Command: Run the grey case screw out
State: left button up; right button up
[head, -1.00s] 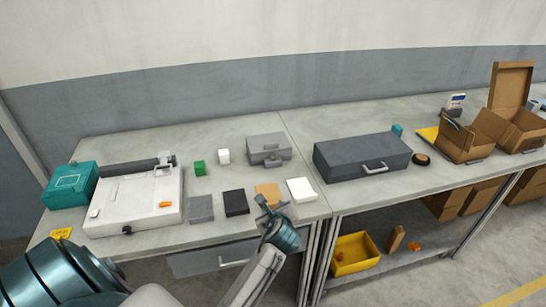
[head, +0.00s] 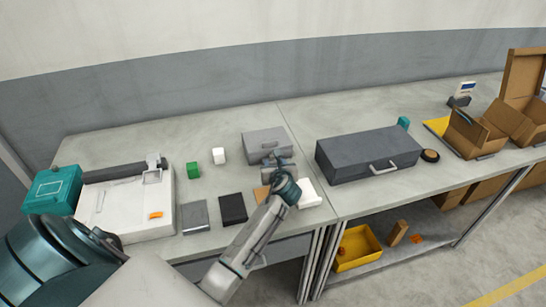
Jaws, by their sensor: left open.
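A small light grey case (head: 264,140) lies on the left table, towards its right side. My left gripper (head: 276,163) is open at the front edge of this case, with the wrist behind it covering part of the view. I cannot tell whether the fingers touch the case. No screw can be made out; the case's front is partly hidden by the gripper. A larger dark grey case (head: 368,150) with a light handle lies on the right table. My right gripper is not in view.
A white machine (head: 130,207) fills the left end.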

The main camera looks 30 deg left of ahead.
aim_at(273, 159)
pick_arm(q)
jog(key=x, duration=0.5)
jog(key=shift+f, duration=0.1)
jog(key=shift+w+a+f, duration=0.1)
jog(key=shift+a, duration=0.05)
jog(key=shift+c, duration=0.7)
jog(key=c, duration=0.7)
jog(key=shift+w, duration=0.1)
grip_shut()
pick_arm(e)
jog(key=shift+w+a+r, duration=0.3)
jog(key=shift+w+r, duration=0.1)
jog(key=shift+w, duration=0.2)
